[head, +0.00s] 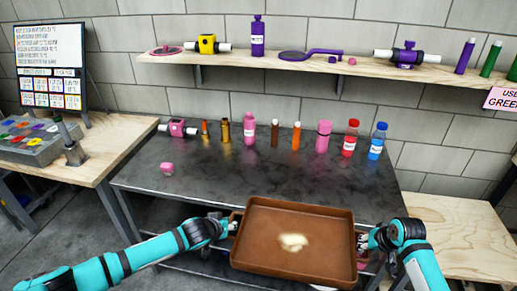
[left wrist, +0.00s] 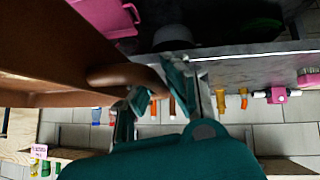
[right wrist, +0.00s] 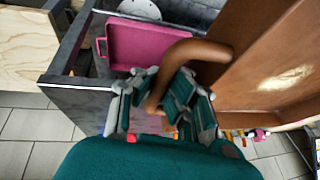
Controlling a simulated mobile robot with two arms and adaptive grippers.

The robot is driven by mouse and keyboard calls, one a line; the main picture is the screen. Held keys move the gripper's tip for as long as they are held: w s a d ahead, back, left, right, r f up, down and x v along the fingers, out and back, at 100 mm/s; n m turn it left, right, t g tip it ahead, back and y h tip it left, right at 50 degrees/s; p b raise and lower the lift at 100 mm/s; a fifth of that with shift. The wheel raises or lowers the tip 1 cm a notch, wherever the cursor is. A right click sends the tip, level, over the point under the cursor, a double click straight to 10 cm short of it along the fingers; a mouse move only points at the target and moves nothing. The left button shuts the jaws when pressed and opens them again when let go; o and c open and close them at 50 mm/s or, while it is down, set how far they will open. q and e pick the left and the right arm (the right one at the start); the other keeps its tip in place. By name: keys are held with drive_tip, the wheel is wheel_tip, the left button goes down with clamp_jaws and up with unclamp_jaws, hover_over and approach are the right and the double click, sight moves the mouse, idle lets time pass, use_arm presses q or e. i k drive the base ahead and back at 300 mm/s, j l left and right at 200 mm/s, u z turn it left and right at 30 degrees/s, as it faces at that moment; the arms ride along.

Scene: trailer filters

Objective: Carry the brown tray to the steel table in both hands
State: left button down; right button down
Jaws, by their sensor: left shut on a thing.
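The brown tray (head: 265,212) is held roughly level at the front edge of the dark steel table (head: 215,170), with a pale patch (head: 293,242) on its bottom. My left gripper (head: 230,226) is at the tray's left side, shut on its handle; the handle (left wrist: 125,75) also shows in the left wrist view. My right gripper (head: 366,241) is at the right side, with the other handle (right wrist: 190,50) between its fingers in the right wrist view. The tray's underside is hidden in the head view.
Several bottles and tubes, such as a pink bottle (head: 249,130) and a blue bottle (head: 377,141), stand along the table's back. The table's middle is clear. A wall shelf (head: 340,67) runs above.

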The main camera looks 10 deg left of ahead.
sight(263, 179)
drive_tip(key=i+j, duration=0.35)
drive_tip(key=i, duration=0.2)
drive_tip(key=i+j, duration=0.4)
drive_tip(key=i, duration=0.1)
